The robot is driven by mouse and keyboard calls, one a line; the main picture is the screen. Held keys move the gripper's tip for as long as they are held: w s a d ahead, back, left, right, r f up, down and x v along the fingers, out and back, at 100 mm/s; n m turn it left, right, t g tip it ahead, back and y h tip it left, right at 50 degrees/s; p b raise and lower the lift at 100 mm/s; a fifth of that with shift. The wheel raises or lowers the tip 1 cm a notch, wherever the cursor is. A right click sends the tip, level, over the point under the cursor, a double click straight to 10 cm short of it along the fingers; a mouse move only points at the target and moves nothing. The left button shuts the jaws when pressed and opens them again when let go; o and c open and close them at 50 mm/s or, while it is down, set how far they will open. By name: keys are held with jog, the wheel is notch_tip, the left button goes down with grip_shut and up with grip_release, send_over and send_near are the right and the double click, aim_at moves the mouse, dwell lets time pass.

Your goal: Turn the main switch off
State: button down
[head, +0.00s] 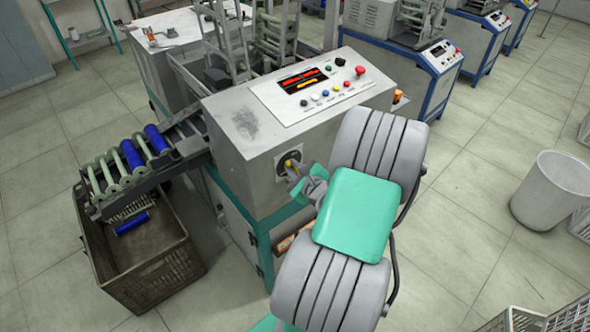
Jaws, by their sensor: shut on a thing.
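My arm comes in from the lower right and hides part of the machine's front. The knob's exact angle is too small to read. The sloped control panel (318,87) above has a lit red and orange display, a row of small coloured buttons and a red mushroom button (359,71).
A chute (185,143) with blue and pale bobbins slopes down at the left over a brown crate (150,265) with a blue bobbin inside. An orange part (399,97) sticks out at the machine's right side. A white bin (550,195) stands on open floor at the right.

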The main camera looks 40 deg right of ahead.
jog(key=n+t+h+b, duration=0.1)
jog(key=n+b, duration=0.2)
jog(key=b, duration=0.2)
jog(key=f+n+h+b, duration=0.1)
jog(key=n+b, duration=0.2)
jog(key=b, duration=0.3)
jog(key=a+f+n+t+h+b, duration=0.1)
jog(key=n+b, duration=0.2)
jog(key=b, duration=0.2)
jog(key=shift+a+f+t+h, duration=0.1)
jog(key=shift+f+t+h, duration=0.05)
jog(key=shift+t+h, duration=0.2)
jog(key=shift+b, duration=0.3)
jog(key=c, duration=1.5)
grip_release()
jog(key=shift+r, duration=0.2)
jog(key=shift+c, duration=0.2)
jog(key=shift+o, duration=0.7)
jog(key=shift+w+f, duration=0.15)
